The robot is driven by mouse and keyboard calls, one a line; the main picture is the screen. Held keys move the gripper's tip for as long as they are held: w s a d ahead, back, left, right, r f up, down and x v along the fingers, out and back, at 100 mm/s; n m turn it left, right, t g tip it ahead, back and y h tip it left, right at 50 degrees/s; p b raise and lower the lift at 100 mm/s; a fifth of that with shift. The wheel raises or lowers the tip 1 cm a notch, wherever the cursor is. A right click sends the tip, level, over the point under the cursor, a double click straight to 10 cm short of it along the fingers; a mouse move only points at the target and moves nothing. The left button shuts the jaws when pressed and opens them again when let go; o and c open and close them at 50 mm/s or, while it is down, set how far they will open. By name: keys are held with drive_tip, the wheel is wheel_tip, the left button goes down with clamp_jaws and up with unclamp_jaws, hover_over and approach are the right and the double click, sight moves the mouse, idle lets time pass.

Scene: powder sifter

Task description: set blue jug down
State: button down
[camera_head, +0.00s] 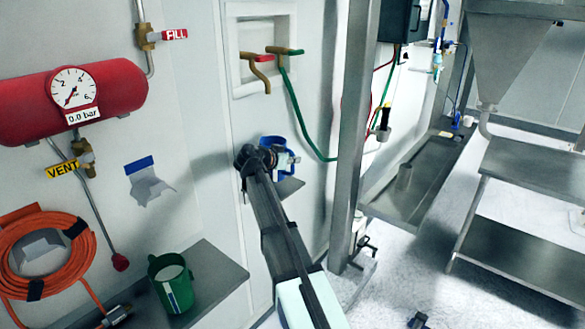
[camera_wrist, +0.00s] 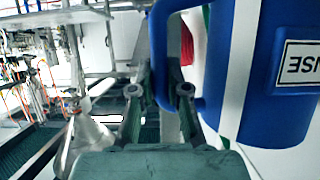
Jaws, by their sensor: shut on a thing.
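The blue jug (camera_head: 272,142) is at the middle of the head view, in front of the white wall. My gripper (camera_head: 254,157) is at the jug's left side and partly hides it. In the wrist view the blue jug (camera_wrist: 265,100) fills the right side, with a white stripe and an upside-down label. My gripper (camera_wrist: 160,88) is shut on the jug's handle there. A small grey wall shelf (camera_head: 289,187) shows just below the jug. My arm hides part of the shelf. I cannot tell whether the jug's base touches it.
A green jug (camera_head: 172,285) stands on a grey shelf (camera_head: 222,272) at lower left. A steel post (camera_head: 350,130) rises right of the blue jug. Hose valves (camera_head: 270,58) and a green hose (camera_head: 300,135) are on the wall above. A red tank (camera_head: 75,100) hangs at left.

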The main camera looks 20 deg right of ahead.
drive_tip(key=shift+f, duration=2.15)
drive_tip(key=c, duration=1.2)
unclamp_jaws()
drive_tip(key=shift+r, duration=0.1)
drive_tip(key=shift+o, duration=0.2)
drive_tip(key=shift+r+p, duration=0.1)
drive_tip(key=shift+p, duration=0.7)
drive_tip(key=b+v, duration=0.2)
drive_tip(key=f+b+v, duration=0.1)
drive_tip(key=b+v, duration=0.1)
drive_tip(key=shift+s+a+r, duration=0.15)
drive_tip(key=shift+s+a, duration=0.15)
drive_tip(key=b, duration=0.4)
approach(292, 169)
drive_tip(key=v, duration=0.6)
drive_tip(key=shift+a, duration=0.35)
drive_tip(key=shift+s, duration=0.1)
